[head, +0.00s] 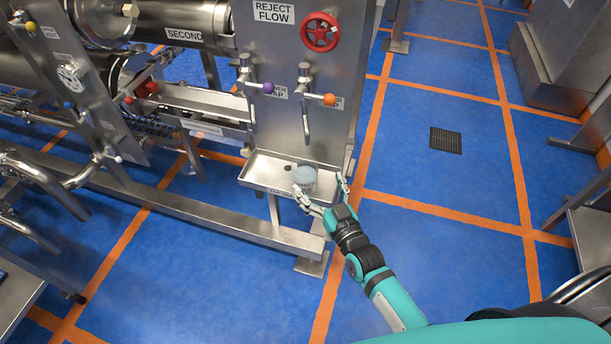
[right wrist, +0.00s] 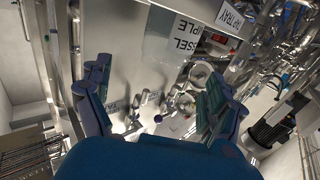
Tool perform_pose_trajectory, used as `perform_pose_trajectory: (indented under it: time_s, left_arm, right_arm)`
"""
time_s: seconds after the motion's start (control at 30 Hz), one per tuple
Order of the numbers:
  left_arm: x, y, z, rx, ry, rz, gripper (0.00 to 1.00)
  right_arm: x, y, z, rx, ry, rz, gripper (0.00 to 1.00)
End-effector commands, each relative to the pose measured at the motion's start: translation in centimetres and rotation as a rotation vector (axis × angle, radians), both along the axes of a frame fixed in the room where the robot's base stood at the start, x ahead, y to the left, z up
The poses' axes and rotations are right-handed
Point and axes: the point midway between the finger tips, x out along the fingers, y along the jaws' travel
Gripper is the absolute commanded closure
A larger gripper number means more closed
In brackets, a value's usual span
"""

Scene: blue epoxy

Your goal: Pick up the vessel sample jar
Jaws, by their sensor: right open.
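The vessel sample jar (head: 304,175), small and clear with a pale top, stands upright on the shallow metal tap tray (head: 262,180) below the taps. My right gripper (head: 321,184) is open at the tray's right end, with one finger close beside the jar and the other off to its right. In the right wrist view the two spread fingers (right wrist: 155,90) show, with a white label reading partly "SSEL" and "PLE" (right wrist: 187,42), apparently the jar's, nearer the right-hand finger. I cannot tell if a finger touches the jar. My left gripper is not in view.
A steel panel with a red handwheel (head: 320,32), a purple-knobbed tap (head: 268,88) and an orange-knobbed tap (head: 329,99) rises behind the tray. Pipework fills the left. The blue floor with orange lines is open at right, with a dark drain grate (head: 446,140).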

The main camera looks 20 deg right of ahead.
Motion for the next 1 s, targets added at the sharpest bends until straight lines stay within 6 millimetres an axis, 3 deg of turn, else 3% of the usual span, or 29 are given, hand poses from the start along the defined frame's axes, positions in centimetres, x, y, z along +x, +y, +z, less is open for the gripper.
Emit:
perform_pose_trajectory:
  time_s: [0.1, 0.3, 0.6, 0.9, 1.0]
  left_arm:
    - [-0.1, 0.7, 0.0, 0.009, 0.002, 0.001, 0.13]
    - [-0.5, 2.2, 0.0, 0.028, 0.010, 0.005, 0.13]
    - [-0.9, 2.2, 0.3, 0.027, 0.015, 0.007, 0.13]
    - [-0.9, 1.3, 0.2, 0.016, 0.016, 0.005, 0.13]
    - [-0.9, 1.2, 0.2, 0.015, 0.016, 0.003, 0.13]
  right_arm:
    - [1.7, 0.3, 0.0, 0.000, -0.001, 0.000, 0.09]
    - [2.9, 0.5, 0.1, 0.000, 0.000, 0.001, 0.09]
    - [7.0, 1.4, 0.3, 0.000, 0.000, 0.001, 0.09]
    - [7.5, 1.4, 0.2, 0.000, 0.001, 0.001, 0.09]
    - [7.5, 1.4, 0.2, 0.000, 0.001, 0.001, 0.19]
